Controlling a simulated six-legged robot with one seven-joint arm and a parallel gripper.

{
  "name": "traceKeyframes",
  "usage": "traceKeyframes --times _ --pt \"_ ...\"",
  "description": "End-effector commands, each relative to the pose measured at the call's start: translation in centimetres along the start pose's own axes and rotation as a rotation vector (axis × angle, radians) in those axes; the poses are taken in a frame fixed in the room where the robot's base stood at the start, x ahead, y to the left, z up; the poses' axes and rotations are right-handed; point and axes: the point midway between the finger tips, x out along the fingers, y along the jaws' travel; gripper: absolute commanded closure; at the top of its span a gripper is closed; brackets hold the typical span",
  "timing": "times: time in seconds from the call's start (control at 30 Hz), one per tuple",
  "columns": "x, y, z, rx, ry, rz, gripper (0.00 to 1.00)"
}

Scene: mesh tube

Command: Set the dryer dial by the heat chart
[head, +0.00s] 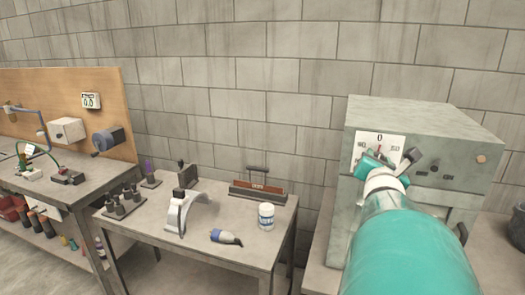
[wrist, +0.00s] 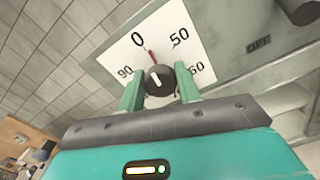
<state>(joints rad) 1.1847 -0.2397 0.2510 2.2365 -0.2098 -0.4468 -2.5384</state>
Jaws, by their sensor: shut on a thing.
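The dryer (head: 425,120) is a grey-green metal box on a stand at the right of the head view. A white dial card (head: 366,143) is on its front, with 0 at the top. In the wrist view the card (wrist: 122,58) reads 0, 50, 60 and 90, the lower numbers partly hidden. The black dial knob (wrist: 160,80) has a white line, and a red pointer sits close to 0. My gripper (wrist: 160,91) is shut on the knob, one green finger at each side. In the head view my gripper (head: 376,168) covers the knob. I cannot make out a heat chart.
A dark handle (head: 411,160) sticks out of the dryer just right of my gripper. A workbench (head: 245,250) at the left holds a white jar (head: 266,216) and tools. A wooden board (head: 70,85) stands behind another bench.

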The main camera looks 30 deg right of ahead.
Motion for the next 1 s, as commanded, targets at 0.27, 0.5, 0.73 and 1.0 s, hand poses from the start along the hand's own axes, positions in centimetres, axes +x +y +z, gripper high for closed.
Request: traceKeyframes --times 0.27,0.5,0.73,1.0 --pt "0.06 0.09 -0.01 0.225 0.0 0.004 0.89" --pt "0.07 -0.02 -0.02 0.455 0.0 0.003 0.89" --pt "0.08 -0.11 -0.06 0.674 0.0 0.003 0.89" --pt "0.09 -0.17 -0.14 0.93 0.001 0.004 0.89"
